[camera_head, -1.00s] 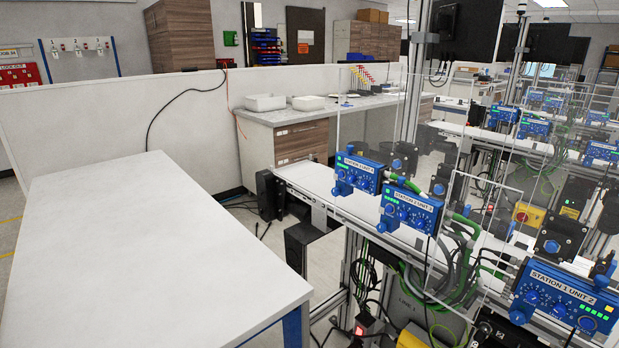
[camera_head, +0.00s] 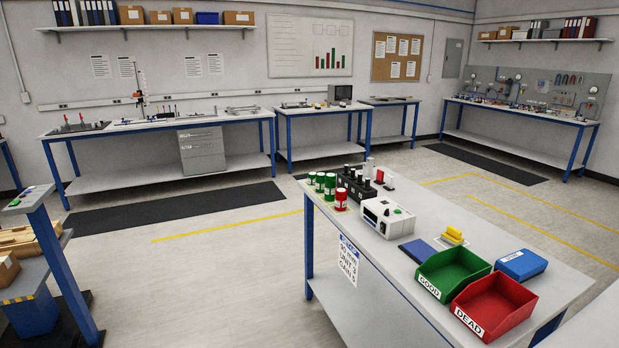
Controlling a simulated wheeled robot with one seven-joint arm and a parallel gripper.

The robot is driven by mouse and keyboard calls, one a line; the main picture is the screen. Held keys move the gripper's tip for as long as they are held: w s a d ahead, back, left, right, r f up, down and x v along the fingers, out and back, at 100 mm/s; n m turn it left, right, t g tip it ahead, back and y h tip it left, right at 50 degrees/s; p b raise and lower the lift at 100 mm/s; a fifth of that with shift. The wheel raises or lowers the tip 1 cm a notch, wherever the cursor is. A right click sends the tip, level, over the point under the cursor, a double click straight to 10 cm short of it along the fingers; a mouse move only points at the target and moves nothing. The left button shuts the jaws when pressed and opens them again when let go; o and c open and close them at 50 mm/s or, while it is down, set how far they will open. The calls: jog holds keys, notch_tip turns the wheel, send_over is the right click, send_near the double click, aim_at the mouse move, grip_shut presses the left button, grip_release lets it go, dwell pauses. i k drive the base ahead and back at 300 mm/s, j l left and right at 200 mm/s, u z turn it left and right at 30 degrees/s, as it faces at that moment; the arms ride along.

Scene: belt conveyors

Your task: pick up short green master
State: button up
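Three green cylinders with pale bands stand upright in a row at the far left end of the workbench: a left one (camera_head: 311,178), a middle one (camera_head: 320,182) and a right one (camera_head: 330,187). The left one looks shortest, but it is also farther away, so I cannot tell which is the short green master. A red cylinder (camera_head: 340,199) stands just right of and nearer than them. My gripper is not in view.
The workbench (camera_head: 385,275) also holds a black rack (camera_head: 356,190) of dark cylinders, a white instrument (camera_head: 388,217), a green GOOD bin (camera_head: 453,270), a red DEAD bin (camera_head: 494,305) and a blue box (camera_head: 521,264). Open floor (camera_head: 225,265) lies left of it.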

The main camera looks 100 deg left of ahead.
aim_at(311, 176)
jog(key=u, duration=2.75)
jog(key=i+j+z, duration=0.15)
jog(key=i+j, duration=0.2)
jog(key=i+j+z, duration=0.15)
jog(key=i+j, duration=0.2)
jog(key=i+j+z, duration=0.1)
jog(key=i+j, duration=0.35)
jog(key=i+j+z, duration=0.15)
jog(key=i+j, duration=0.2)
jog(key=i+j+z, duration=0.15)
jog(key=i+j, duration=0.2)
jog(key=j, duration=0.25)
jog(key=i+j+z, duration=0.15)
jog(key=i+j, duration=0.15)
jog(key=j, duration=0.2)
jog(key=i+j+z, duration=0.1)
jog(key=i+j, duration=0.15)
jog(key=j, duration=0.35)
jog(key=i+j+z, duration=0.15)
jog(key=j, duration=0.4)
jog(key=i, duration=0.1)
